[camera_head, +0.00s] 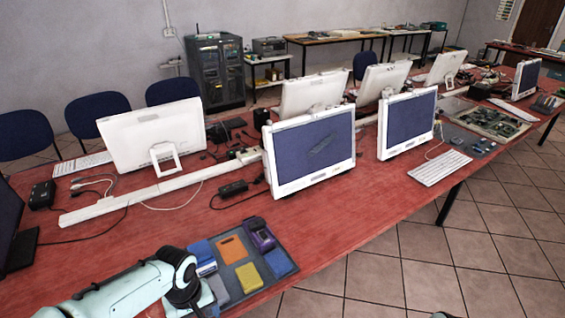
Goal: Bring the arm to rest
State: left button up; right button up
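My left arm (125,288) comes in from the lower left, over the front edge of the red table (330,230). Its dark joint (184,290) is beside a grey tray with coloured blocks, and the arm bends down there out of the picture. No fingers of my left gripper show. A small dark piece at the bottom edge, right of centre, is too little to identify. My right gripper does not show.
The grey tray (233,283) holds blue, orange, yellow and purple items. White monitors (311,150), a keyboard (440,167), a black adapter (233,189) and loose cables lie across the table. A white cable duct (150,193) runs along it. Tiled floor (430,275) is clear at right.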

pick_arm(q)
jog(key=s+d+f+m+g+h+p, duration=0.1)
jog(key=s+d+f, duration=0.15)
jog(key=f, duration=0.75)
jog(key=s+d+f+m+h+p, duration=0.1)
jog(key=s+d+f+h, duration=0.15)
jog(key=f, duration=0.65)
jog(key=s+d+f, duration=0.1)
jog(key=s+f, duration=0.5)
jog(key=s, duration=0.2)
jog(key=s+d+f+p, duration=0.1)
jog(key=s+f, duration=0.5)
jog(key=s, duration=0.2)
jog(key=shift+s, duration=0.3)
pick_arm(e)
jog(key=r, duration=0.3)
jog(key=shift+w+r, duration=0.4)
pick_arm(q)
jog(key=shift+d, duration=0.1)
